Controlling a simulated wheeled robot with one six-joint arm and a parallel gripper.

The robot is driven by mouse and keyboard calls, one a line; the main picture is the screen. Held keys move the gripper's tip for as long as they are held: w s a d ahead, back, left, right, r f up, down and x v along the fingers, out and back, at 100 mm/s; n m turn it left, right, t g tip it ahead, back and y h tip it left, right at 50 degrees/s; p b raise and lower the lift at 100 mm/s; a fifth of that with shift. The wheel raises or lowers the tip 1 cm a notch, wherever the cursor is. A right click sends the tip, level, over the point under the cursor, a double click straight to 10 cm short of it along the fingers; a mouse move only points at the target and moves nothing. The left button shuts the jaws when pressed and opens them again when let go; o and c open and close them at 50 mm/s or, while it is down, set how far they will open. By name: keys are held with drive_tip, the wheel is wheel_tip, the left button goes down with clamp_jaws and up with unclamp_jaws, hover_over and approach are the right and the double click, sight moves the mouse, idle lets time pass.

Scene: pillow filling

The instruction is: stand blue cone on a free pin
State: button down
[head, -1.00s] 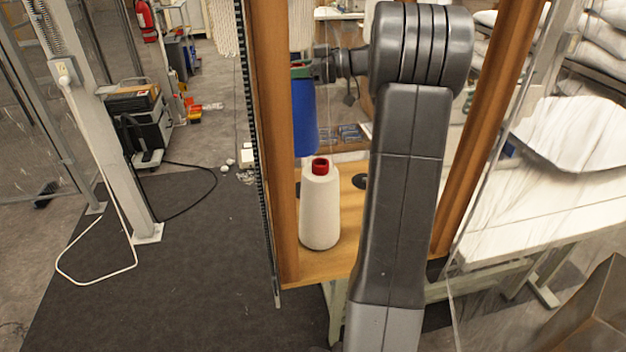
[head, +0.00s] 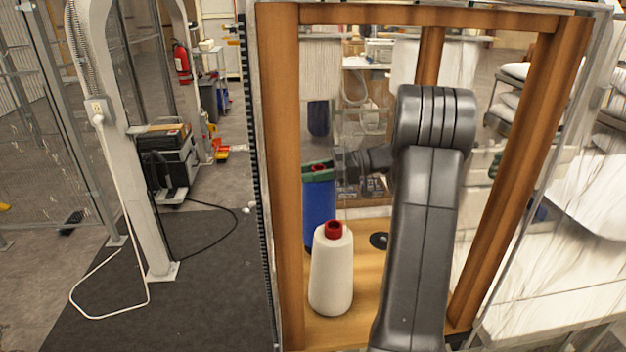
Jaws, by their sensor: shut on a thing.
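The blue cone (head: 319,207) is upright inside the wooden frame, behind the white cone. My gripper (head: 318,171), with green fingers, is shut on its red top. The white cone's body hides part of the blue cone's lower end, so I cannot tell whether it touches the wooden shelf or sits around a pin. A round black pin base (head: 379,240) shows bare on the shelf, right of the blue cone. My arm hides the shelf farther right.
The white cone (head: 331,275) with a red top stands on the wooden shelf (head: 368,290) at the front. Wooden posts (head: 281,200) (head: 500,200) bound the opening left and right, with a beam (head: 430,15) across the top. White yarn hangs at the back.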

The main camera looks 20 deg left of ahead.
drive_tip(key=shift+f, duration=1)
drive_tip(key=shift+f, duration=0.15)
drive_tip(key=c, duration=1)
unclamp_jaws()
drive_tip(key=b+v, duration=0.1)
drive_tip(key=v, duration=0.6)
drive_tip(key=shift+w+d, duration=0.2)
drive_tip(key=shift+d, duration=0.05)
drive_tip(key=shift+s+a, duration=0.1)
